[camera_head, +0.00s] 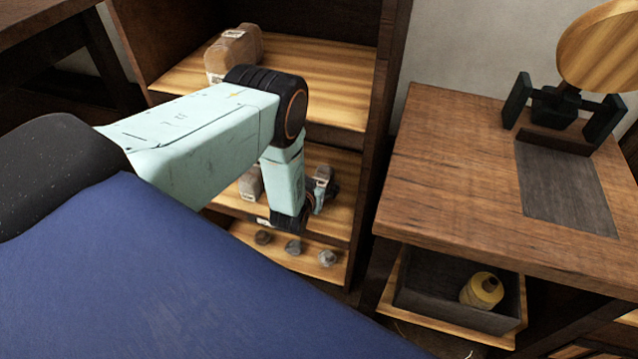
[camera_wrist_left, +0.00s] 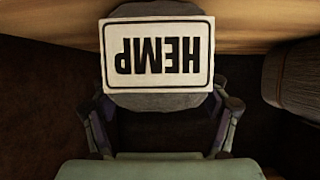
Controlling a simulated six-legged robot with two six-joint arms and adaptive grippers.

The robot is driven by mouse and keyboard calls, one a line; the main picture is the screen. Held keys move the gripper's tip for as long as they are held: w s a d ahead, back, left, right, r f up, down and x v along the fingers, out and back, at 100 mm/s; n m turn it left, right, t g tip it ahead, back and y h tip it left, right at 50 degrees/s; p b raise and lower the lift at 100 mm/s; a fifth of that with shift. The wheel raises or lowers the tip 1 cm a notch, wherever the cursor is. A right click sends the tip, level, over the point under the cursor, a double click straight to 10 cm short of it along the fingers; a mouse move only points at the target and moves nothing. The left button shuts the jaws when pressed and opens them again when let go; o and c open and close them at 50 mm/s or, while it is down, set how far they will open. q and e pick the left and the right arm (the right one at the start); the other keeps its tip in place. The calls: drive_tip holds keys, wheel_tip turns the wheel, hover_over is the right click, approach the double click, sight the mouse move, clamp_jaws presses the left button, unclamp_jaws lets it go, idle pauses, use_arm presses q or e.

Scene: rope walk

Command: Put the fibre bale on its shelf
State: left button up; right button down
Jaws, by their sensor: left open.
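A brown wrapped bale (camera_head: 236,52) with pale tags lies on the upper shelf. Another brownish bale (camera_head: 251,183) is on the middle shelf, partly behind my left forearm. My left gripper (camera_head: 289,222) is low at the front of the shelves, right of the middle bale, and mostly hidden by my own arm. In the left wrist view my left gripper (camera_wrist_left: 160,128) is open, with no bale visible between its fingers. A white HEMP label (camera_wrist_left: 158,54) shows upside down beyond the fingers, over a grey rounded thing I cannot identify. A dark bale-like form (camera_wrist_left: 292,76) is at the right edge there. My right gripper is not in view.
Several small grey and brown lumps (camera_head: 293,247) lie on the lowest shelf.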

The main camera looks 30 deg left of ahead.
use_arm(q)
drive_tip(key=shift+s+r, duration=0.15)
drive_tip(key=shift+r, duration=0.05)
drive_tip(key=p+v, duration=0.5)
drive_tip(key=v, duration=0.6)
drive_tip(key=shift+s+p, duration=0.35)
drive_tip(key=shift+p, duration=0.05)
drive_tip(key=shift+d+r, duration=0.1)
drive_tip(key=shift+d, duration=0.05)
drive_tip(key=s+d+r+g+h+p, duration=0.1)
drive_tip(key=s+d+r+g+p, duration=0.1)
drive_tip(key=s, duration=0.7)
drive_tip(key=s+d+r+m+g+h+p, duration=0.1)
drive_tip(key=s+d+r+g+p, duration=0.2)
drive_tip(key=s, duration=0.6)
drive_tip(key=s+d+r+m+g+p, duration=0.1)
drive_tip(key=s+d+r+g, duration=0.3)
drive_tip(key=s, duration=0.6)
wheel_tip(320, 180, up, 3)
drive_tip(key=shift+d+g+h+p, duration=0.35)
drive_tip(key=shift+g+p, duration=0.35)
drive_tip(key=shift+g, duration=0.5)
drive_tip(key=shift+s, duration=0.15)
